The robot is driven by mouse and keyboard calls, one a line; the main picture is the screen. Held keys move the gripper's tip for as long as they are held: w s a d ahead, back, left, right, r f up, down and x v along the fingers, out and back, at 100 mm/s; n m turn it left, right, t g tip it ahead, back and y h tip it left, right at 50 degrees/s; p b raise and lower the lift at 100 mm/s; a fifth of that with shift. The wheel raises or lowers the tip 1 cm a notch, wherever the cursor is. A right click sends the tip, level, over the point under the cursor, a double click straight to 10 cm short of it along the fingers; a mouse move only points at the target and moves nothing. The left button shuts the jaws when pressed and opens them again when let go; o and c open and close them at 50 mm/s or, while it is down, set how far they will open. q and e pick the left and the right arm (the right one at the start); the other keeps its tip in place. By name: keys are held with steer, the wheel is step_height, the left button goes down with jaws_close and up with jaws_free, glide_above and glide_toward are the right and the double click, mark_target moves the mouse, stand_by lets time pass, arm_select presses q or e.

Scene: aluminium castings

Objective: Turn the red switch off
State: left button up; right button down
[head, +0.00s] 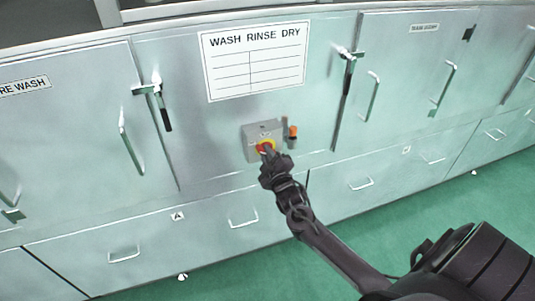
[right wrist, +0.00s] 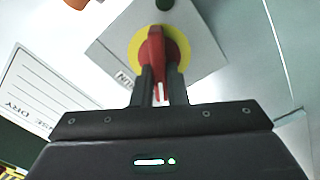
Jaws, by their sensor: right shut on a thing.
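The red switch (right wrist: 153,47) is a red rotary handle on a round yellow plate (right wrist: 178,52), set on a grey box (head: 253,131) fixed to the metal cabinet front. In the head view the red and yellow show just above my right gripper (head: 268,153), which partly hides them. In the right wrist view my right gripper (right wrist: 157,85) has its two dark fingers on either side of the handle's lower part, shut on it. A white mark shows on the handle between the fingers. My left gripper is not in view.
An orange-tipped lever (head: 293,131) sits just right of the box. A white "WASH RINSE DRY" sign (head: 255,85) is above. Latch handles (head: 158,95) (head: 347,68) and door pulls (head: 131,150) stick out on both sides. Green floor (head: 400,215) lies in front.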

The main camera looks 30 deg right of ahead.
steer(key=shift+a+f+n, duration=0.1)
steer(key=shift+f+n, duration=0.1)
steer(key=shift+n, duration=1.55)
steer(key=shift+a+f+n, duration=0.1)
steer(key=shift+f+n, duration=0.05)
steer(key=shift+n, duration=1.6)
steer(key=shift+d, duration=0.1)
steer(key=c, duration=1.4)
jaws_free()
steer(key=shift+c, duration=0.2)
steer(key=b+v, duration=0.1)
steer(key=v, duration=0.6)
steer(key=shift+s, duration=0.4)
